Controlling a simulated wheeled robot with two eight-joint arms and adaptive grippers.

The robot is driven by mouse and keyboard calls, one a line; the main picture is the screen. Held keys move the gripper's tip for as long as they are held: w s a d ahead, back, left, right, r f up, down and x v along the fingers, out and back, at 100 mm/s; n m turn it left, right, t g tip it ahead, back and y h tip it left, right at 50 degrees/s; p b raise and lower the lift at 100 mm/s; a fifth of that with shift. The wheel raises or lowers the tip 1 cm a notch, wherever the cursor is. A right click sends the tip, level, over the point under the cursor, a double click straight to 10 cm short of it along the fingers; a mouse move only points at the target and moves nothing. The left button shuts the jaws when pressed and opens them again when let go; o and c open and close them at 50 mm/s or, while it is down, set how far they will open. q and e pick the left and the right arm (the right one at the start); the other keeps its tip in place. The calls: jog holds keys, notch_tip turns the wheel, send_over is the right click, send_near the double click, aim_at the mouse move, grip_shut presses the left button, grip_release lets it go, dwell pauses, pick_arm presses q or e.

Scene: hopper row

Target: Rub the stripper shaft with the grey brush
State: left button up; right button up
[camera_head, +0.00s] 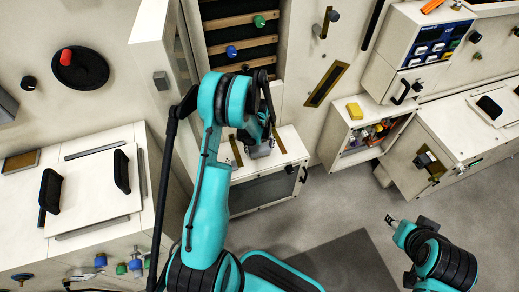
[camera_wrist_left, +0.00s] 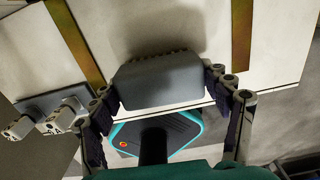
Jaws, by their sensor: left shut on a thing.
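The grey brush (camera_wrist_left: 160,82) is a rounded grey block with a bumpy upper edge, held between the two fingers of my left gripper (camera_wrist_left: 165,95) in the left wrist view. In the head view my left gripper (camera_head: 258,138) is over the top of a low white cabinet, with the brush (camera_head: 262,151) below it. My right gripper (camera_head: 391,219) is at the lower right over the floor, small, and its jaw state is unclear. A dark opening with wooden bars (camera_head: 240,20) shows at the top. I cannot tell which part is the stripper shaft; my arm hides some of this area.
The low white cabinet (camera_head: 285,185) has brass strips on top and a black handle. An open bin of mixed items (camera_head: 370,135) with a yellow block (camera_head: 355,111) stands right of it. A white unit with black handles (camera_head: 95,190) is at left. Grey floor (camera_head: 315,222) is clear.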

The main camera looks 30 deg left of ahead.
pick_arm(q)
jog(key=shift+r+p, duration=1.4)
jog(key=shift+r, duration=1.55)
jog(key=s+a+r+n+t+y+p, duration=0.15)
jog(key=a+r+y+p, duration=0.35)
jog(key=r, duration=0.8)
notch_tip(320, 180, up, 39)
jog(key=m+t+y+p, duration=0.1)
jog(key=t+y+p, duration=0.8)
jog(key=t+p, duration=0.15)
send_over(259, 147)
jog(key=s+a, duration=0.2)
jog(key=a, duration=0.2)
jog(key=shift+w+d+r+p, duration=0.1)
jog(key=shift+w+r+p, duration=0.05)
jog(key=shift+p, duration=0.15)
